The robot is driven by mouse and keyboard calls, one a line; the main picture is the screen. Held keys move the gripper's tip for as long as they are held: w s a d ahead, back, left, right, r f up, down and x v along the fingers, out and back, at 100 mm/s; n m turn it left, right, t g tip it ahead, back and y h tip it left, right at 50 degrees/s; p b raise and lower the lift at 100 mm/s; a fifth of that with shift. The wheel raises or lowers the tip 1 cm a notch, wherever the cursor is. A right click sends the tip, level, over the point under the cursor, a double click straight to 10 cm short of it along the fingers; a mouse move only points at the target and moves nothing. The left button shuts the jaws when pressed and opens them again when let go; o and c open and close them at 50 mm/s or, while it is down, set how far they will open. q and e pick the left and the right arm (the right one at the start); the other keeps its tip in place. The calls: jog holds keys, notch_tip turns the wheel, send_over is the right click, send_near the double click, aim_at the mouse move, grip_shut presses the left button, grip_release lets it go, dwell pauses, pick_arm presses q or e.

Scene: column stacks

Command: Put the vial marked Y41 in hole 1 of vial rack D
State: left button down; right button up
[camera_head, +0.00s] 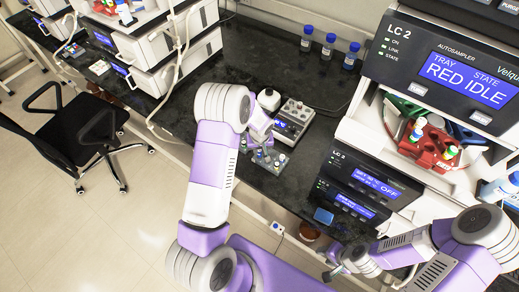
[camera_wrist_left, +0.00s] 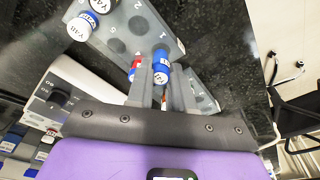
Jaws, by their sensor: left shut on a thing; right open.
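A grey vial rack (camera_head: 270,160) stands on the dark bench; in the left wrist view its plate (camera_wrist_left: 150,22) shows dark holes and printed numerals. I cannot read its letter. My left gripper (camera_head: 262,140) is over the rack; its fingers (camera_wrist_left: 160,88) are shut on a blue-capped vial (camera_wrist_left: 162,73). The held vial's mark is too small to read, and whether its lower end is in a hole is hidden. Other vials (camera_wrist_left: 80,27) with white-labelled caps stand in the rack at upper left. My right gripper (camera_head: 336,268) is open and empty, low in the head view.
A small grey device with a knob and display (camera_head: 293,120) stands just behind the rack. Several blue-capped bottles (camera_head: 328,45) stand at the back. The LC 2 autosampler (camera_head: 440,65) with a red vial tray (camera_head: 432,147) is at right. Bare bench lies left of the bottles.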

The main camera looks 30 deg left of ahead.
pick_arm(q)
jog(key=shift+f, duration=0.1)
dwell(1.1)
jog(key=shift+f+b, duration=0.55)
jog(key=shift+b, duration=0.35)
dwell(0.3)
jog(key=shift+f+b, duration=0.45)
jog(key=shift+b, duration=0.05)
jog(key=c, duration=0.6)
grip_release()
jog(key=shift+r, duration=0.1)
jog(key=shift+r+p, duration=1.75)
jog(key=shift+r, duration=1.2)
